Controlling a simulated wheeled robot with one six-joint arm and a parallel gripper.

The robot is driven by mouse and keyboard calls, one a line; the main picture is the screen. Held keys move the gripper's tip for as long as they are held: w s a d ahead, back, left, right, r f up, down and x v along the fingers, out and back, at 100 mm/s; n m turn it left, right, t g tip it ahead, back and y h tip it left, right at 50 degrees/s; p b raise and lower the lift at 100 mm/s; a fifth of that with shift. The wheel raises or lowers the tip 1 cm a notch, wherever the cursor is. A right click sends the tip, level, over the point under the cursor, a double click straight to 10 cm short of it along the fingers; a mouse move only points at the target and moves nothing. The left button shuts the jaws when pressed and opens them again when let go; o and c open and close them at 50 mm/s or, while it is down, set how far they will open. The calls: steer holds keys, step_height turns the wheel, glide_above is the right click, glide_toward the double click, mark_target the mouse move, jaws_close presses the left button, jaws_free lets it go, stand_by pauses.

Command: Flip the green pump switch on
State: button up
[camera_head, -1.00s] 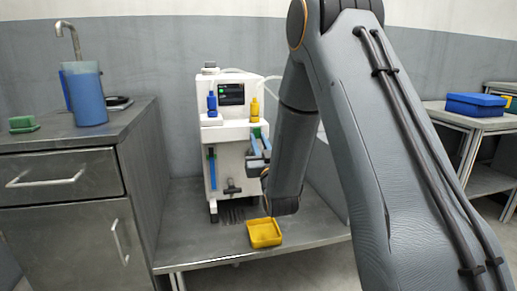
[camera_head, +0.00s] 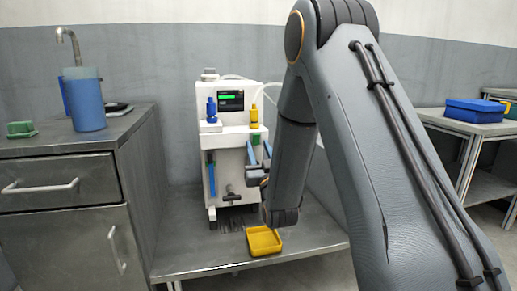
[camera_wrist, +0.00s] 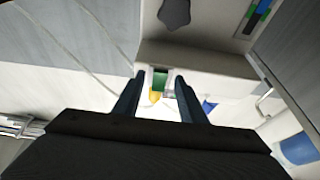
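The green pump switch (camera_head: 255,139) is on the right of the white machine's front, below the yellow bottle; my gripper partly hides it. In the wrist view the green switch (camera_wrist: 160,82) shows between my two fingers. My gripper (camera_head: 258,146) has its blue-grey fingers apart, right at the machine's front. In the wrist view the gripper (camera_wrist: 158,76) is open, with a visible gap on each side of the switch. I cannot tell whether a finger touches it.
The white machine (camera_head: 203,110) carries a dark display (camera_head: 231,101), a blue bottle (camera_head: 211,112) and a yellow bottle (camera_head: 254,116). A yellow tray (camera_head: 263,252) lies on the metal table (camera_head: 195,262) below. A metal cabinet (camera_head: 130,185) stands left, with a blue jug (camera_head: 88,112) on top.

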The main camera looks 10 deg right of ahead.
steer(key=p+v, duration=0.1)
steer(key=v, duration=0.6)
steer(key=shift+s, duration=0.2)
